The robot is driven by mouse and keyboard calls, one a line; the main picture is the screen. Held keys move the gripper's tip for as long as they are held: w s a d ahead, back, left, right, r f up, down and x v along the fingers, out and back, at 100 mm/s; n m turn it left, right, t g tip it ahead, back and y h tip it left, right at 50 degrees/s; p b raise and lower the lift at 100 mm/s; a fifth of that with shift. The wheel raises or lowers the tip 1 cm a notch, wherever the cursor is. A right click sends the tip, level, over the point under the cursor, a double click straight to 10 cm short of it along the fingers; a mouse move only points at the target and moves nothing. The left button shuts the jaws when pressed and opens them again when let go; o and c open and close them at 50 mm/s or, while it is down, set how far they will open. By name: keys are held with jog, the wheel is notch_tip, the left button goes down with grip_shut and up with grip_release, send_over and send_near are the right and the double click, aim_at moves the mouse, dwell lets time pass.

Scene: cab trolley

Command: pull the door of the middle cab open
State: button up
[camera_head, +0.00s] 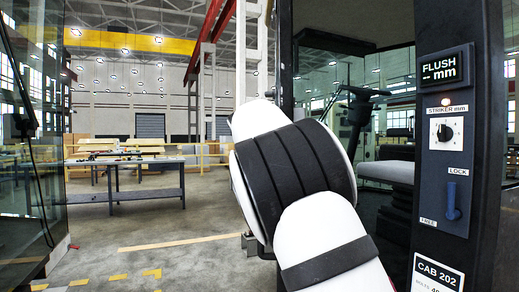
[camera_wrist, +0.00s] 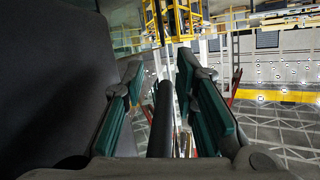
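The cab marked CAB 202 (camera_head: 437,274) stands at the right in the head view. A dark-framed glass pane (camera_head: 375,72), seemingly its door, stands behind my arm and looks closed; its edge is partly hidden. The blue lock lever (camera_head: 453,202) on the pillar hangs down, toward the FREE label. My gripper is hidden behind my arm in the head view. In the wrist view my gripper (camera_wrist: 160,70) is open, with teal pads on either side of a dark upright bar (camera_wrist: 163,115), probably the door handle. A gap shows at the bar's left; contact at its right cannot be told.
The pillar carries a FLUSH display (camera_head: 444,69) with dashes and a striker knob (camera_head: 445,132). Another glass panel (camera_head: 30,120) stands at the left edge. A workbench (camera_head: 125,180) stands farther back. The floor between is clear.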

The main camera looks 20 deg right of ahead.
jog(key=shift+a+r, duration=0.1)
jog(key=shift+a, duration=0.05)
jog(key=v, duration=1.1)
jog(key=shift+s, duration=0.4)
jog(key=shift+a, duration=0.1)
jog(key=shift+c, duration=0.6)
